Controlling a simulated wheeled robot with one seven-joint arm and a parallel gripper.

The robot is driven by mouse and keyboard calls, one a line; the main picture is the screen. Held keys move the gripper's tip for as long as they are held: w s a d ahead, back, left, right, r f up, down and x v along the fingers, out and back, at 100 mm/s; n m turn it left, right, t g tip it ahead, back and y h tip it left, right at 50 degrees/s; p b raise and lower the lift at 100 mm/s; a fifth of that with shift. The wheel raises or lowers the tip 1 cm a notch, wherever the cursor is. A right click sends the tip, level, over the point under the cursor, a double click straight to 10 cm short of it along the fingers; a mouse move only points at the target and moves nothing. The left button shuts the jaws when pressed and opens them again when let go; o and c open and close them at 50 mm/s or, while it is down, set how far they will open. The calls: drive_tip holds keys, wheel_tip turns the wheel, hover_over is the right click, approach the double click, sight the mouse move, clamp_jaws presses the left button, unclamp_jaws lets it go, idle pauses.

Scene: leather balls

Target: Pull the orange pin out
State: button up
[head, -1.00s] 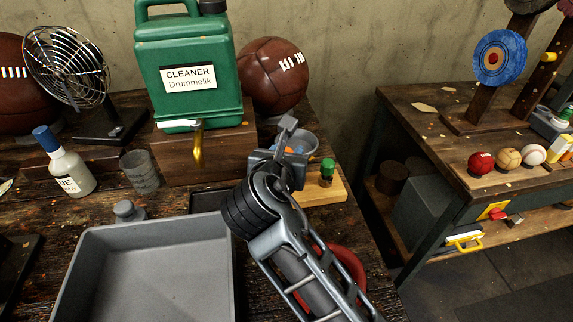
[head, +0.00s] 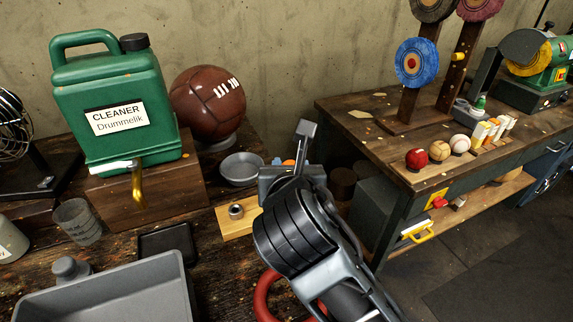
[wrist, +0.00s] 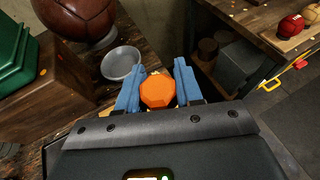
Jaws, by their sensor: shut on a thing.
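My gripper (wrist: 158,88) shows in the wrist view with its two blue fingers on either side of an orange, faceted knob, the head of the orange pin (wrist: 157,91). The gripper is shut on it. In the head view a small bit of orange (head: 289,162) shows beside my gripper, whose body hides most of it. A light wooden board (head: 226,224) with a grey metal ring (head: 237,211) lies to the left of my gripper. The pin's shaft is hidden, so I cannot tell whether it sits in anything.
A grey bowl (head: 242,169) stands behind the board. A green cleaner canister (head: 115,90) on a wooden block and a brown ball (head: 207,104) stand behind. A grey tray (head: 110,300) is front left, a red ring (head: 268,297) below my arm. Another table (head: 345,125) stands right.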

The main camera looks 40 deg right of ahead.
drive_tip(key=shift+f+b, duration=0.4)
drive_tip(key=shift+f, duration=1.55)
drive_tip(key=shift+f, duration=0.1)
drive_tip(key=shift+s, duration=0.1)
